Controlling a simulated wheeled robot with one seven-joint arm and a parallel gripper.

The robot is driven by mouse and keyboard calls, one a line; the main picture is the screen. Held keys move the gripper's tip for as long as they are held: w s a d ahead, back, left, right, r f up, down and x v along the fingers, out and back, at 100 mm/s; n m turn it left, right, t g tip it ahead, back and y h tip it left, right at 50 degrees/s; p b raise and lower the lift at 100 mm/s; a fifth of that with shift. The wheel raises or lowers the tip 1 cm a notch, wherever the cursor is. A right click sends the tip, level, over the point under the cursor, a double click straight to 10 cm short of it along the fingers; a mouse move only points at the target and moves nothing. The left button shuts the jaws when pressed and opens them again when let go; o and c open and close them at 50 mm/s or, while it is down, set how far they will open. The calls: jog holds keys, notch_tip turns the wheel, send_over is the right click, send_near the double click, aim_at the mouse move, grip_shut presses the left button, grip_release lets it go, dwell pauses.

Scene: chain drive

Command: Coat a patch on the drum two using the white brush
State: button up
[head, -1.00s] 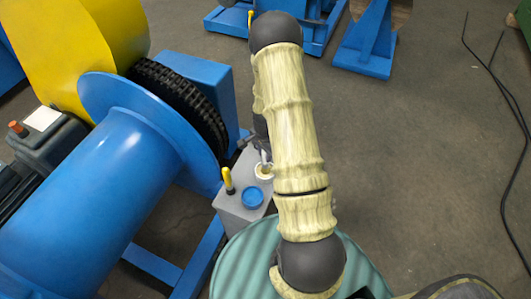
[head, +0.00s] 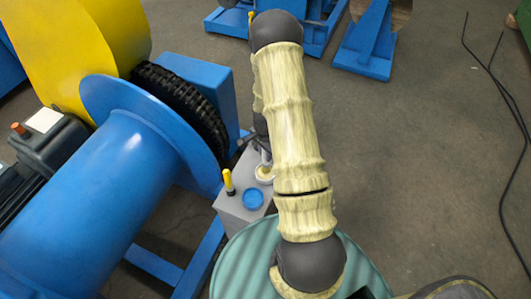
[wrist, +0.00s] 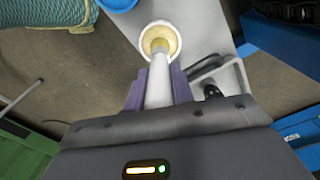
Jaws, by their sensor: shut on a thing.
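My gripper (wrist: 158,90) is shut on the white brush (wrist: 158,84), with its purple fingers on either side of the handle. The brush head end is in a white pot (wrist: 174,32) of cream-yellow contents; how deep it reaches I cannot tell. In the head view, the pot (head: 264,179) stands on a grey box top, and my arm hides most of the gripper. A large blue drum (head: 98,205) with a wide flange lies to the left of the pot. No number shows on it, so I cannot tell if it is drum two.
A yellow-handled tool (head: 229,181) stands upright on the grey box (head: 237,212) beside a blue round lid (head: 253,198). A black chain (head: 185,97) and yellow guard (head: 85,40) adjoin the drum. Floor at right is mostly clear.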

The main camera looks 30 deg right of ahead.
jog(key=shift+r+p, duration=1.8)
jog(key=shift+r, duration=0.8)
